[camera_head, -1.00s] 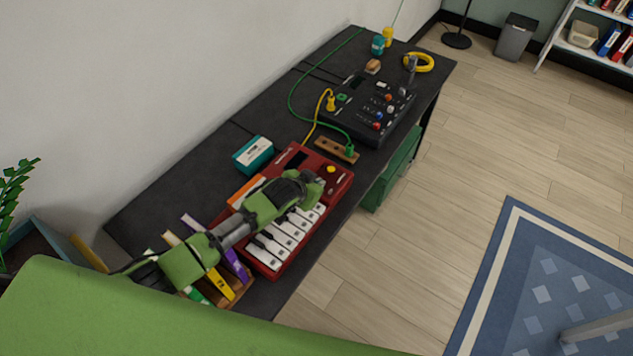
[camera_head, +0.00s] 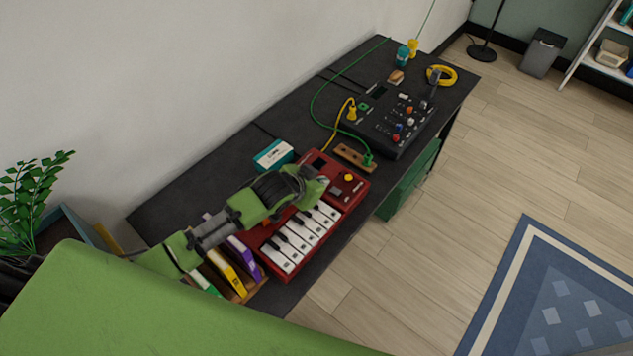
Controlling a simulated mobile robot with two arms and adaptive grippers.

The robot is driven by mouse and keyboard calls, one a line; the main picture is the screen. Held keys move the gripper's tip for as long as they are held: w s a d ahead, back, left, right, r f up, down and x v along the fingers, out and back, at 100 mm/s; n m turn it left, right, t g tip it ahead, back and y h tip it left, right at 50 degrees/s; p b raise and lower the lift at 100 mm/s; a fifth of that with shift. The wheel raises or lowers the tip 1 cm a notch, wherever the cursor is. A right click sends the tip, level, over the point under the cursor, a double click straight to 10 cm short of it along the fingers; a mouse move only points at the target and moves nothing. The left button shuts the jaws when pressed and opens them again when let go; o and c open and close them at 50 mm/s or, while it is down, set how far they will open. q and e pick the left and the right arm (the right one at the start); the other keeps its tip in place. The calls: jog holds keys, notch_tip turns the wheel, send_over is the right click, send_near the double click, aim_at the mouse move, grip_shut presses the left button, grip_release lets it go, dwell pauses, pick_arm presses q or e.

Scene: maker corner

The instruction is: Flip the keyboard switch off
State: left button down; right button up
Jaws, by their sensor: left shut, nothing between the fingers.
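The red keyboard (camera_head: 357,191) with white and black keys lies near the front edge of the dark bench. A yellow knob (camera_head: 348,178) and a small dark grey part (camera_head: 336,191) sit on its right-hand panel. I cannot tell whether that part is the switch or which way it is set. My left gripper (camera_head: 322,187) is over the keyboard, shut and empty, with its tip just left of the small grey part. I cannot tell whether it touches the keyboard. My green left arm hides part of the keyboard's back and left side. My right gripper is not in view.
A teal and white box (camera_head: 274,154) stands behind the keyboard. A wooden strip (camera_head: 354,157) with a green plug lies to its right, before a black mixer (camera_head: 388,122) with cables. Upright books (camera_head: 229,272) stand left of the keyboard.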

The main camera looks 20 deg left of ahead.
pick_arm(q)
jog(key=v, duration=0.2)
jog(key=shift+s+a+r, duration=0.15)
jog(key=shift+a+r, duration=0.05)
dwell(0.4)
